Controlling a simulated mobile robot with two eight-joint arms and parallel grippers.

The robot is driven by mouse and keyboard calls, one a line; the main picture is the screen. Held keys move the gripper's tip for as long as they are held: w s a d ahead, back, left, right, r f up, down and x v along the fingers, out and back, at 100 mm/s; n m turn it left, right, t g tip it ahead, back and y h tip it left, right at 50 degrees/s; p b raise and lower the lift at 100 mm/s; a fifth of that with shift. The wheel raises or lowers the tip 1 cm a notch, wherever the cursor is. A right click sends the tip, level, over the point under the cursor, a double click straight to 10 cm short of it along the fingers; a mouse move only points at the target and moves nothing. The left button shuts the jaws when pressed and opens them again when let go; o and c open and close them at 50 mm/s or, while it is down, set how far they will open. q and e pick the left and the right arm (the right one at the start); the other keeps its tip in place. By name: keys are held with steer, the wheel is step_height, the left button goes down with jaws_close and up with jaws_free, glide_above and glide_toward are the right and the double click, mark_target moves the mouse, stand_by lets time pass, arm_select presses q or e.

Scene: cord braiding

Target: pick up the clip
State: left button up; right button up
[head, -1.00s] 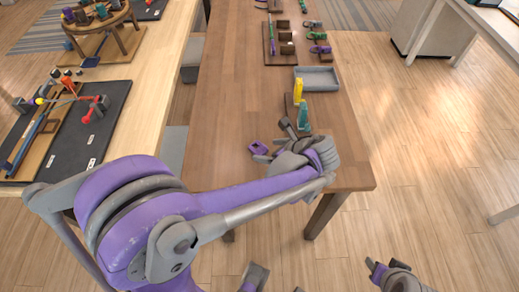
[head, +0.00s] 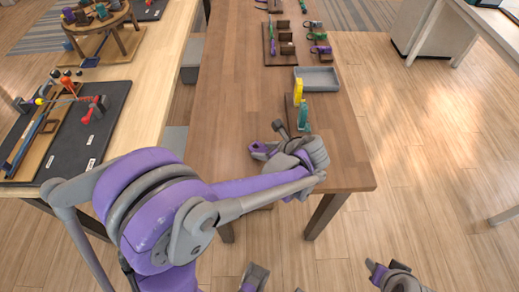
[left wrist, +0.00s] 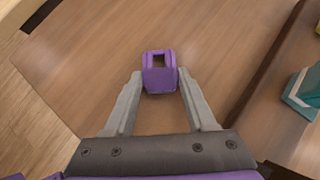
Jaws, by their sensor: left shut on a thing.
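The clip, a small purple block with a square opening, is between my left fingertips in the left wrist view (left wrist: 159,76). Both grey fingers touch its sides, and my left gripper (left wrist: 158,84) is shut on it. In the head view the clip (head: 257,148) shows at the left of my left gripper (head: 270,144), low over the brown table near its front end. I cannot tell whether the clip still touches the table. A grey and purple part at the lower right of the head view looks like my right gripper (head: 377,271); its jaws are unclear.
On the brown table (head: 229,110), a yellow piece (head: 298,91) and a teal piece (head: 303,114) stand beyond my left gripper. A grey tray (head: 317,79) lies behind them, with racks farther back. The table's left part is clear.

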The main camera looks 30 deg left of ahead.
arm_select(q)
step_height(320, 180, up, 10)
steer(key=shift+p, duration=0.7)
jaws_close()
steer(key=shift+f, duration=0.1)
